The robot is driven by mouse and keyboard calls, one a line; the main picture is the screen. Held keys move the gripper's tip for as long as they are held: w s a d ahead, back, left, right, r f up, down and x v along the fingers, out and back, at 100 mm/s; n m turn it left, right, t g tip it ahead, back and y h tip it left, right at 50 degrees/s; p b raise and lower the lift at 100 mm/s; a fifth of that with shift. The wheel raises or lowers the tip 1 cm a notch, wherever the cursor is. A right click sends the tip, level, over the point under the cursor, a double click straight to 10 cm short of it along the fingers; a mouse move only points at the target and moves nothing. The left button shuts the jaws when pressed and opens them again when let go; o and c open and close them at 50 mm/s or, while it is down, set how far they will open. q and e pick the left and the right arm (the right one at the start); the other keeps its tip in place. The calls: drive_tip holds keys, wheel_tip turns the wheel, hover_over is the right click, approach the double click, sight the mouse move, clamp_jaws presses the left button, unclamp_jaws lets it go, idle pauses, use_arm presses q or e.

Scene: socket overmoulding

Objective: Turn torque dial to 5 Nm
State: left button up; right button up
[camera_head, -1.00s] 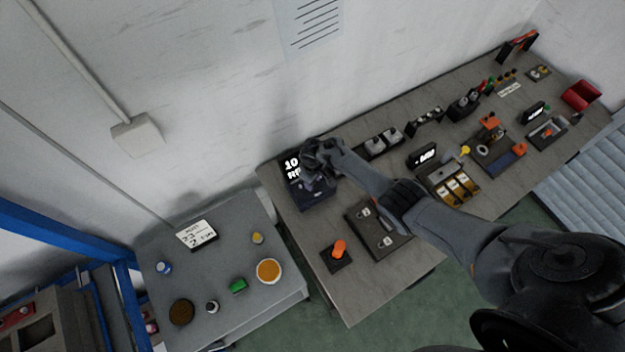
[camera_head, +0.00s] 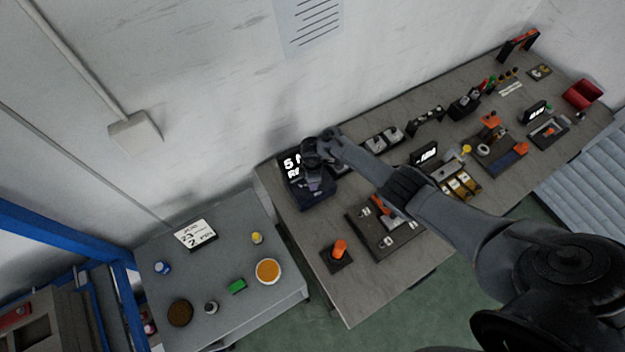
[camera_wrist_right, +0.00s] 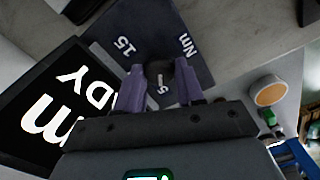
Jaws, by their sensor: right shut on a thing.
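The torque dial (camera_wrist_right: 161,76) is a small dark knob on a dark tester panel (camera_wrist_right: 195,45) marked "15", "5" and "Nm" in the right wrist view. My right gripper (camera_wrist_right: 158,88) is shut on the dial, one finger on each side of it. The tester's screen (camera_head: 291,166) starts with "5 N" above "RE"; the rest is covered. The screen (camera_wrist_right: 48,108) also shows upside down in the right wrist view. My left gripper is not in view.
A dark tray (camera_head: 377,246) and an orange part on a black pad (camera_head: 339,250) are in front of the tester. Several fixtures fill the bench to the right. A grey side table (camera_head: 222,262) with small containers stands at left. The wall is close behind.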

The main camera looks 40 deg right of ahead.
idle(0.6)
drive_tip(key=o, duration=1)
drive_tip(key=shift+o, duration=0.2)
drive_tip(key=shift+r, duration=0.1)
drive_tip(key=shift+r, duration=0.25)
wheel_tip(320, 180, up, 10)
drive_tip(key=p, duration=0.3)
drive_tip(key=shift+p, duration=0.3)
